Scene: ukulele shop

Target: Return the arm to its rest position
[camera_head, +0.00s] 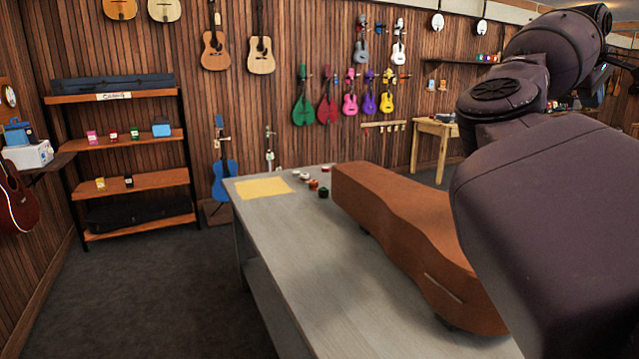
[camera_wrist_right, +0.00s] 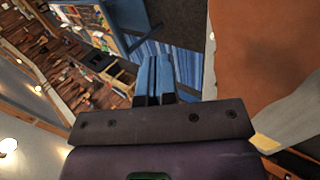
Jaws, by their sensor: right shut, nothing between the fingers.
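My right arm (camera_head: 560,210) is raised and bent, and fills the right side of the head view, in front of part of the brown case. My right gripper (camera_wrist_right: 157,78) shows in the right wrist view with its two blue fingers together and nothing between them. A brown instrument case (camera_head: 405,225) lies closed on the grey table (camera_head: 290,255). A large brown surface, seemingly the case, also fills the upper right of the wrist view (camera_wrist_right: 265,50), to the right of the fingers. My left gripper is not in view.
A yellow sheet (camera_head: 264,188) and several small round items (camera_head: 313,184) lie at the table's far end. Ukuleles and guitars hang on the back wall. The dark floor (camera_head: 150,290) left of the table is clear.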

